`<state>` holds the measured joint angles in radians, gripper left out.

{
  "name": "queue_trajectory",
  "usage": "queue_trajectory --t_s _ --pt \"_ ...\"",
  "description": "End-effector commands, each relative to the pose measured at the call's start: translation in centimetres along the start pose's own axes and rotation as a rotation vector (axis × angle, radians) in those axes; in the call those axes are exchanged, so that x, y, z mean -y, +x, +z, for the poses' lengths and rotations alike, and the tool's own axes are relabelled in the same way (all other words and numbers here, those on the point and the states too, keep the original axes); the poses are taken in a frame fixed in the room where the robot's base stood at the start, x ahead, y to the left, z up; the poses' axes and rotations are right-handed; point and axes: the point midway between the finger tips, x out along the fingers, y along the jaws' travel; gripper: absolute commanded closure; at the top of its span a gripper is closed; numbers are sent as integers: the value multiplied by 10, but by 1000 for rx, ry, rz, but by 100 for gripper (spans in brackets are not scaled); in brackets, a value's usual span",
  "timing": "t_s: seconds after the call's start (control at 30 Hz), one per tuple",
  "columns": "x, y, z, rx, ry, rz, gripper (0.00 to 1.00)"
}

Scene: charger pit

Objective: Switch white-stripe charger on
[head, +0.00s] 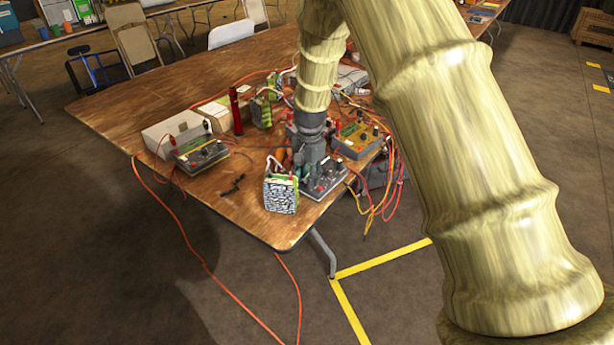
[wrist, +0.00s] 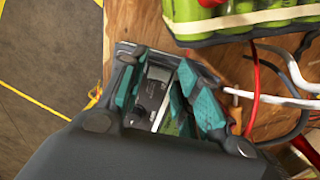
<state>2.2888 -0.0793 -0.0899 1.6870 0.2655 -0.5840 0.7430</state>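My gripper (head: 308,160) points down over a grey charger (head: 326,181) at the near right corner of the table. In the wrist view the teal finger pads of my gripper (wrist: 163,85) stand apart. Between them shows a dark charger face (wrist: 152,90) with a thin white stripe along one side. No object is clearly pinched, and whether a finger touches the charger cannot be told. My fingers and palm hide most of its panel and its switch.
A patterned battery pack (head: 281,193) stands at the near edge, close to my gripper. Green battery packs (head: 262,112), a red cylinder (head: 236,111) and a white box (head: 176,132) stand behind. Red and orange cables (head: 390,175) hang off the right edge. The table's left part is clear.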

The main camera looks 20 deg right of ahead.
Motion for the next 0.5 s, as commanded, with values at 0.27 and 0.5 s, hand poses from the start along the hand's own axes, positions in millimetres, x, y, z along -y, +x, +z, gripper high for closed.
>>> queue_trajectory --t_s 0.27,0.5 --pt "1 -14 0 -1 0 -1 68" --pt "1 -55 0 -2 0 -3 68"
